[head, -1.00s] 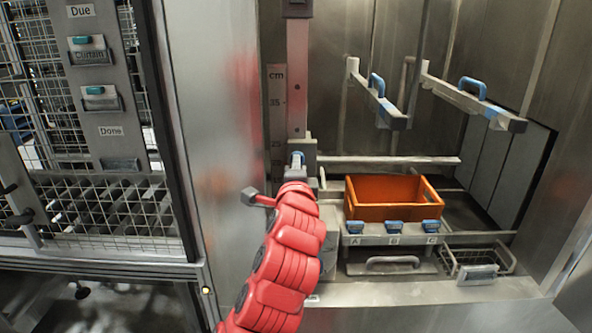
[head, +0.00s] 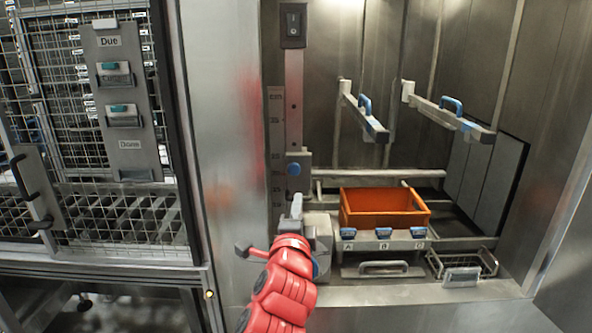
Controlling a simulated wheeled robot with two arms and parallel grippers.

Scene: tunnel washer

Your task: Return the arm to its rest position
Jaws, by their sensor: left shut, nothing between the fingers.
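My left arm comes up from the bottom middle in red segments. My left gripper (head: 296,206) is shut and empty. In the picture it lies just below the blue knob (head: 294,169) on the slider block of the vertical cm scale (head: 276,135). It looks apart from the knob. My right gripper is not in view.
An orange crate (head: 347,217) stands in the steel bay behind blue clips marked A, B and C (head: 383,233). Two rails with blue handles (head: 451,105) jut out above it. A wire basket (head: 490,262) is at right.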

